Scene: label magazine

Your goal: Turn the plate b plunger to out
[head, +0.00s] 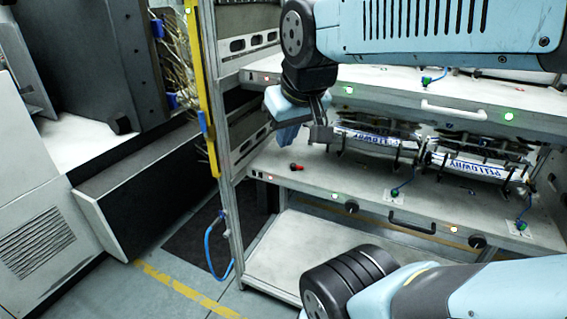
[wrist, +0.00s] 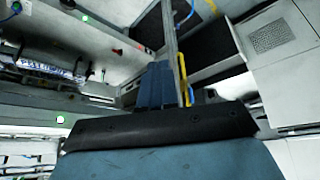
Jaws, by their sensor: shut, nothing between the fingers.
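My gripper (head: 284,136) is in front of the left end of the rack's middle shelf, pointing down. Its dark blue fingers (wrist: 155,85) are together and empty in the wrist view. A small red knob (head: 296,167) sits on the shelf top, below and slightly right of my gripper and apart from it. It also shows in the wrist view (wrist: 117,51). Two black round knobs, one left (head: 352,206) and one right (head: 477,241), are on the shelf's front edge. I cannot read which part is the plate b plunger, nor its setting.
Two label units (head: 372,137) with blue print stand farther back on the middle shelf (head: 330,178). A black handle (head: 411,222) and small lights mark its front. The upper shelf has a white handle (head: 453,110). A yellow post (head: 203,90) and dark cabinet stand left.

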